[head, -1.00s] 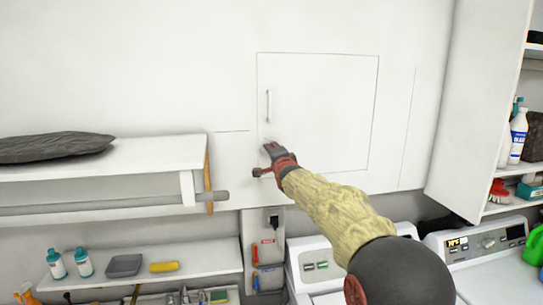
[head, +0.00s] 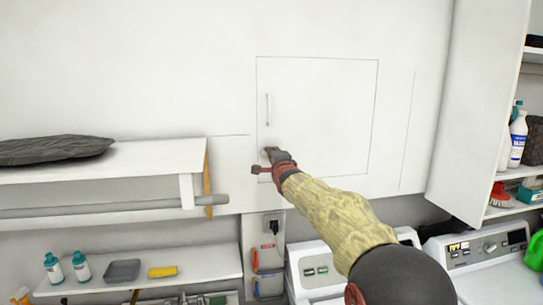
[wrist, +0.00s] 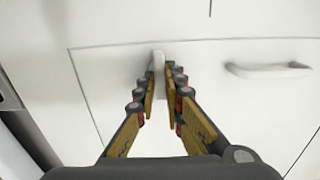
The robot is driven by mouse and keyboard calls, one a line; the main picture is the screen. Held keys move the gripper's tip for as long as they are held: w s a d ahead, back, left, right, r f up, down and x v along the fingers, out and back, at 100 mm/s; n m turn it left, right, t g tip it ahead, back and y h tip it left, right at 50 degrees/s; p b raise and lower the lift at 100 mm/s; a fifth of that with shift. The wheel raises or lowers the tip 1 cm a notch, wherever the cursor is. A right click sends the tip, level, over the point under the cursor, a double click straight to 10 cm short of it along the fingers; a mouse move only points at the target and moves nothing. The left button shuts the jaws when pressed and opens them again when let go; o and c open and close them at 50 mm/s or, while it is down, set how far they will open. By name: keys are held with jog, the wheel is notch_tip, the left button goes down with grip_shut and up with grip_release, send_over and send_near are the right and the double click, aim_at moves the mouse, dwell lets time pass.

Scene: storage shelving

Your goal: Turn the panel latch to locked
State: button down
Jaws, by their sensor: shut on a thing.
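The white panel door (head: 325,110) is set flush in the white wall and closed, with a thin seam around it. Its upright bar handle (head: 267,108) is near its left edge and also shows in the wrist view (wrist: 268,70). The small white latch (wrist: 158,63) is near the panel's edge, below the handle in the head view, where my gripper hides it. My gripper (head: 268,153) is against the panel's lower left part. In the wrist view its fingertips (wrist: 160,80) are on both sides of the latch, shut on it. The latch's exact angle is hard to tell.
A white shelf (head: 140,158) with a dark cushion (head: 55,148) is at the left, with a grey rod under its front. White machines (head: 310,268) stand below the panel. An open cabinet door (head: 470,100) is at the right. The wall around the panel is clear.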

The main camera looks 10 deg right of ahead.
jog(key=c, duration=1.9)
grip_release()
jog(key=s, duration=1.2)
